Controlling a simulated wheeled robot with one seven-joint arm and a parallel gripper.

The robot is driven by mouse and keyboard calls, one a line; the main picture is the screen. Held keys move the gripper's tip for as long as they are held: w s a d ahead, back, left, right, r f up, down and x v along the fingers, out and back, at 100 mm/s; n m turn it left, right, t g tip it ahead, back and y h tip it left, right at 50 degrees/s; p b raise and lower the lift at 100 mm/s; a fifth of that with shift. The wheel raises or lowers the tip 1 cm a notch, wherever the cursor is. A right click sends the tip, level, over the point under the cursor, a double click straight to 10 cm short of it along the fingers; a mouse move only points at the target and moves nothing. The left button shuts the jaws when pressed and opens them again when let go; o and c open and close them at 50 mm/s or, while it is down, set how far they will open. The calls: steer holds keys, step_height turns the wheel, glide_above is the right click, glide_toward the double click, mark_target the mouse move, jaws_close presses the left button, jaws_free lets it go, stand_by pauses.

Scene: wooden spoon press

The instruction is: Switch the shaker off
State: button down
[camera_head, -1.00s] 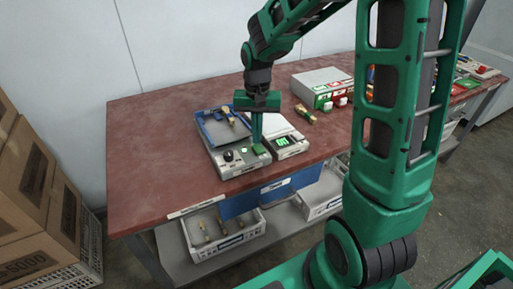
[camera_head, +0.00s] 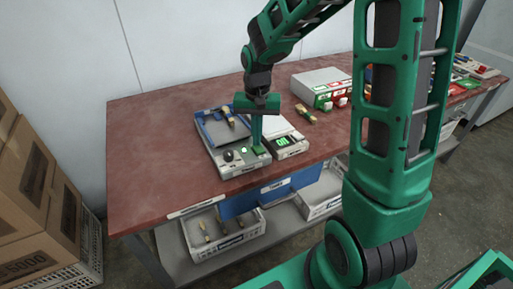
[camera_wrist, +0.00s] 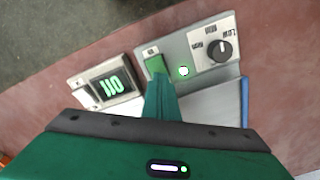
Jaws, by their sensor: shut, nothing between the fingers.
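The shaker (camera_head: 236,168) is a pale grey box with a blue-rimmed tray (camera_head: 204,128) on top, standing near the table's front edge. In the wrist view the panel shows upside down. My gripper (camera_wrist: 161,84) is shut and empty, pointing down with its fingertips at the switch. In the head view the gripper (camera_head: 257,142) is right over the switch. The fingers partly hide the switch, and I cannot tell whether they touch it.
A scale with a lit green display (camera_head: 283,142) stands close to the right of the shaker. A brush (camera_head: 306,114) and a grey box with red and green parts (camera_head: 322,84) lie farther right. The table's left side (camera_head: 150,140) is clear.

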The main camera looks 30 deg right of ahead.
steer(key=shift+f, duration=0.25)
steer(key=shift+r, duration=0.1)
step_height(320, 180, up, 7)
stand_by(1.0)
stand_by(0.4)
steer(key=s+d, duration=0.3)
steer(key=s, duration=0.6)
steer(key=s+d+r, duration=0.1)
steer(key=s+d, duration=0.3)
steer(key=s, duration=0.5)
steer(key=s+d+r, duration=0.1)
steer(key=s+d, duration=0.3)
steer(key=s, duration=0.5)
steer(key=shift+s, duration=0.25)
steer(key=shift+d+r, duration=0.1)
